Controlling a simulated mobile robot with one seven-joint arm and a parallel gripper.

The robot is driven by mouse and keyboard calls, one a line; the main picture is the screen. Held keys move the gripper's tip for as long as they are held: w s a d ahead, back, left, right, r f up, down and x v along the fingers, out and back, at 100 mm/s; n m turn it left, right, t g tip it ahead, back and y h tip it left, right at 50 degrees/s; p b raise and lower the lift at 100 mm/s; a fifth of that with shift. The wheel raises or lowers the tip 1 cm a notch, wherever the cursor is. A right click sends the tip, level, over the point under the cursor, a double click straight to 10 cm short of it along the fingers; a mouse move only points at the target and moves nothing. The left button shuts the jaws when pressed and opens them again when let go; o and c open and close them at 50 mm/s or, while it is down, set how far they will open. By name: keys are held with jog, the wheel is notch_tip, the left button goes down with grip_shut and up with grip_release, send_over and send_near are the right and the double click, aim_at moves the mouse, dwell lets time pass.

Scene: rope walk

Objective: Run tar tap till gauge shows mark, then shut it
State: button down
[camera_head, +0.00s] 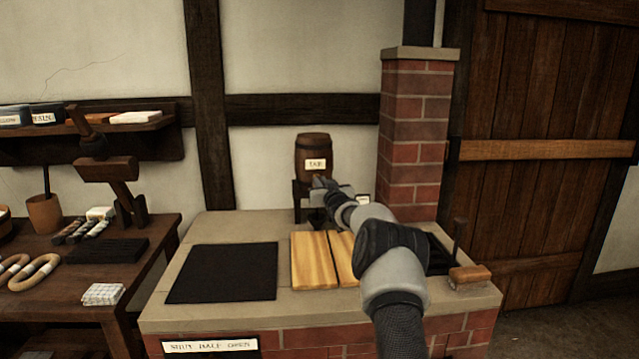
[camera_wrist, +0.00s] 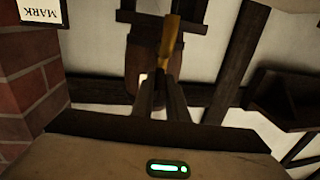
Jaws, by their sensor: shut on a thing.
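A brown barrel (camera_head: 314,147) with a "TAR" label stands on a dark stand at the back of the brick-sided bench. In the wrist view the barrel (camera_wrist: 142,58) is behind the jaws. My gripper (camera_head: 322,184) is in front of the barrel's lower part and hides the tap in the head view. In the wrist view my gripper (camera_wrist: 163,80) is shut on a brass-coloured tap handle (camera_wrist: 170,45). A "MARK" card (camera_wrist: 38,14) appears upside down there. A dark vessel (camera_head: 317,216) sits below the barrel, partly hidden. I cannot make out a gauge reading or tar flow.
A brick chimney (camera_head: 416,145) stands right of the barrel. A cluttered table (camera_head: 72,298) and a shelf (camera_head: 155,130) are at left. A plank door (camera_head: 545,90) is at right.

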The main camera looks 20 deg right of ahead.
jog(key=c, duration=1.7)
grip_release()
jog(key=shift+c, duration=0.2)
jog(key=s+a, duration=0.3)
jog(key=s, duration=1.4)
jog(key=shift+a, duration=0.1)
